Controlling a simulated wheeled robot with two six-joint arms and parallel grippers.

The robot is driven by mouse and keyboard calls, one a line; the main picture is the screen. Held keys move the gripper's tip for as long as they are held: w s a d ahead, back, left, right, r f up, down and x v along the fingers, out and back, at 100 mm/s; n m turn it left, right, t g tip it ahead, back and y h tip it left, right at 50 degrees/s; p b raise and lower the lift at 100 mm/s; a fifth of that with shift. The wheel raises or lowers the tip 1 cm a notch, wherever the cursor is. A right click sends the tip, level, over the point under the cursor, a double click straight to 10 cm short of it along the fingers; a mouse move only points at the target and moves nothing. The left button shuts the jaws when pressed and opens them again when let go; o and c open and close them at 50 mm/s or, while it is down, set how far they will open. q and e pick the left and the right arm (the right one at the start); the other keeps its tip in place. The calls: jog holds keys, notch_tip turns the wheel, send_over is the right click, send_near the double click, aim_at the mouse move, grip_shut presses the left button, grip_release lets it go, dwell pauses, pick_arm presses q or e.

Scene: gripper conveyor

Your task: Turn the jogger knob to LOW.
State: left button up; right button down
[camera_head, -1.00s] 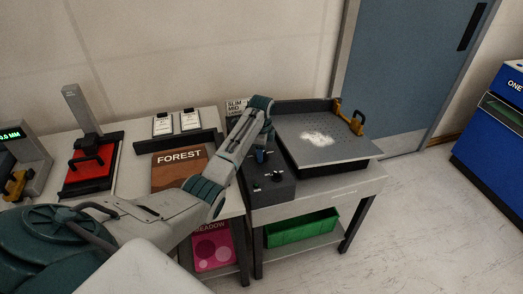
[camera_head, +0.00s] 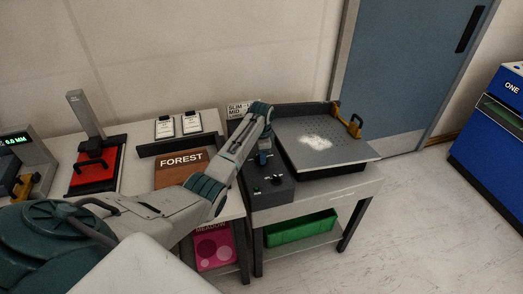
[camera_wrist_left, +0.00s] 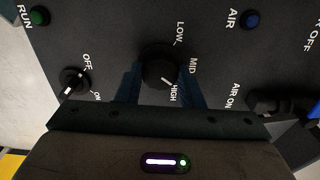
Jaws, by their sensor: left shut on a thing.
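The jogger knob (camera_wrist_left: 158,66) is a round black knob on the dark control panel (camera_wrist_left: 110,30) in the left wrist view. LOW, MID and HIGH are printed around it, and its short white mark points toward HIGH. My left gripper (camera_wrist_left: 160,84) has one blue finger on each side of the knob and is shut on it. In the head view my left gripper (camera_head: 263,158) reaches down onto the control box (camera_head: 270,190), and the knob is hidden there. My right gripper is not in view.
An OFF/ON switch (camera_wrist_left: 74,82), a green RUN button (camera_wrist_left: 40,16) and a blue AIR button (camera_wrist_left: 252,19) sit near the knob. The jogger tray (camera_head: 345,150) holds a white pile beside the box. A green bin (camera_head: 300,229) is below.

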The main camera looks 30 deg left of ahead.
pick_arm(q)
jog(key=n+p, duration=0.1)
jog(key=n, duration=0.1)
jog(key=n+p, duration=0.1)
jog(key=n, duration=0.1)
jog(key=shift+r+n+p, duration=0.2)
jog(key=shift+n+p, duration=0.1)
jog(key=shift+p, duration=0.1)
jog(key=n+p, duration=0.2)
jog(key=n, duration=0.3)
jog(key=n+p, duration=0.2)
jog(key=n, duration=0.6)
jog(key=shift+f, duration=0.1)
jog(key=shift+n+p, duration=0.3)
jog(key=shift+n, duration=0.5)
jog(key=o, duration=1)
